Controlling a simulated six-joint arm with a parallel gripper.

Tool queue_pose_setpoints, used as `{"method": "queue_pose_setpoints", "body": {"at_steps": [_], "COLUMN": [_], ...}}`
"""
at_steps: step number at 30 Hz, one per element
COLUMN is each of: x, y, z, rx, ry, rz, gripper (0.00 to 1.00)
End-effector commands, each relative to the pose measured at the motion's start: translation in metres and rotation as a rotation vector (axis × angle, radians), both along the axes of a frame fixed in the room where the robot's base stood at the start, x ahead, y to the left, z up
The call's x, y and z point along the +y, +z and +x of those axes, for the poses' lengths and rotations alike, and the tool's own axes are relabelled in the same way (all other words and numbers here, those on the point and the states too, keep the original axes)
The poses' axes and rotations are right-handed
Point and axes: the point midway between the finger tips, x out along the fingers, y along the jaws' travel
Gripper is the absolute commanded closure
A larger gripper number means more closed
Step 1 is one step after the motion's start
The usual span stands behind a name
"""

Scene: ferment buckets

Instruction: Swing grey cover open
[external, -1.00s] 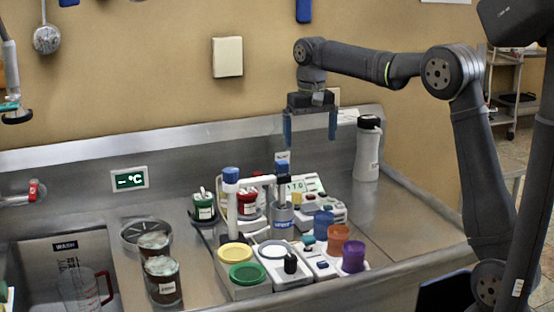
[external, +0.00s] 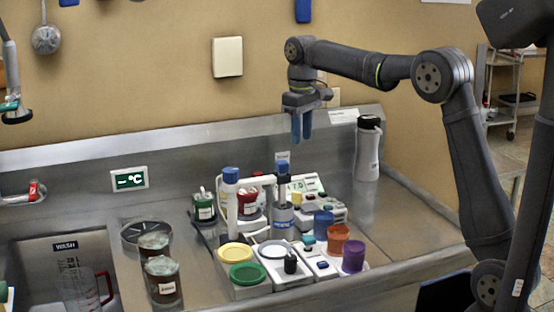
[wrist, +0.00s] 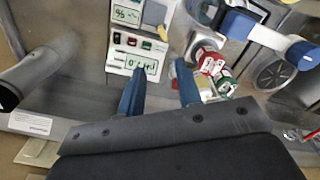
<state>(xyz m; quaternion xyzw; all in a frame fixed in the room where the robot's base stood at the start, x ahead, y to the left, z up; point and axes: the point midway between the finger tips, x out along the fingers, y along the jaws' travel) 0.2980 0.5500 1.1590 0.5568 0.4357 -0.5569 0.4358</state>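A light grey round cover (external: 273,249) lies flat on a white box in the front group on the counter, in the external view. It appears closed; its hinge is too small to make out. A dark knob (external: 290,262) stands just in front of it. My gripper (external: 302,139) is high above the back of the counter, well above and behind the cover. Its two blue fingers are apart and empty, pointing down. In the wrist view my gripper (wrist: 158,90) shows spread fingers with nothing between them. I cannot identify the cover in the wrist view.
Yellow (external: 235,252) and green (external: 247,273) lids sit left of the cover. Orange (external: 339,238) and purple (external: 353,256) cups stand right. A white bottle (external: 367,150) stands back right. The right counter is clear.

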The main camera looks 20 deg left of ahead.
Motion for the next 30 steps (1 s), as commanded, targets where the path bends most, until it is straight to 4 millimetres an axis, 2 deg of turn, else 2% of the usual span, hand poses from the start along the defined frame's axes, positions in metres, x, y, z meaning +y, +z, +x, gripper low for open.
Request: {"method": "queue_pose_setpoints", "body": {"at_steps": [3, 6, 11, 17, 30], "x": [0.007, 0.009, 0.01, 0.009, 0.009], "y": [0.0, 0.0, -0.009, -0.044, -0.139], "z": [-0.001, -0.001, -0.001, -0.001, -0.001], "rx": [0.0, 0.0, 0.001, 0.003, 0.002], "ry": [0.148, 0.219, 0.247, 0.245, 0.244], "rz": [-0.001, -0.001, -0.001, -0.002, -0.001], "gripper": [0.68, 0.68, 0.68, 0.68, 0.68]}}
